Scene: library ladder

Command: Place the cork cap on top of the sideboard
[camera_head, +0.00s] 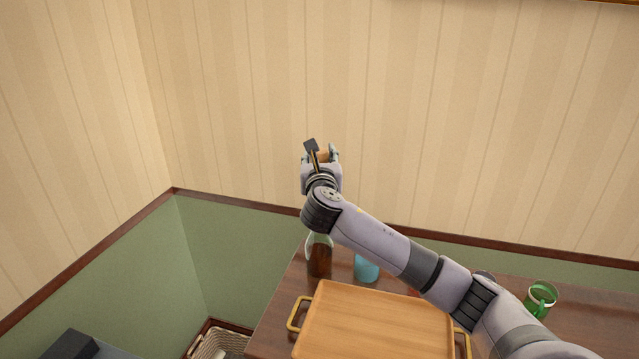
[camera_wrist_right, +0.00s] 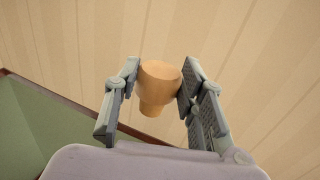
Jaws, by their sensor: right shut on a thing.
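The cork cap (camera_wrist_right: 160,80) is a tan stopper with a wide head and a narrower stem. My right gripper (camera_wrist_right: 157,85) is shut on it, with one finger on each side. In the head view the right gripper (camera_head: 321,157) is raised in front of the wall, and a small part of the cork cap (camera_head: 322,155) shows between its fingers. The sideboard (camera_head: 270,325) is dark brown wood at the lower right, lower in the picture than the gripper. My left gripper is not in view.
On the sideboard stand a brown bottle (camera_head: 319,257), a light blue cup (camera_head: 367,268), a green mug (camera_head: 541,298) and a wooden tray (camera_head: 375,325) with brass handles. My right arm hides part of the top. A wicker basket (camera_head: 213,343) is left of the sideboard.

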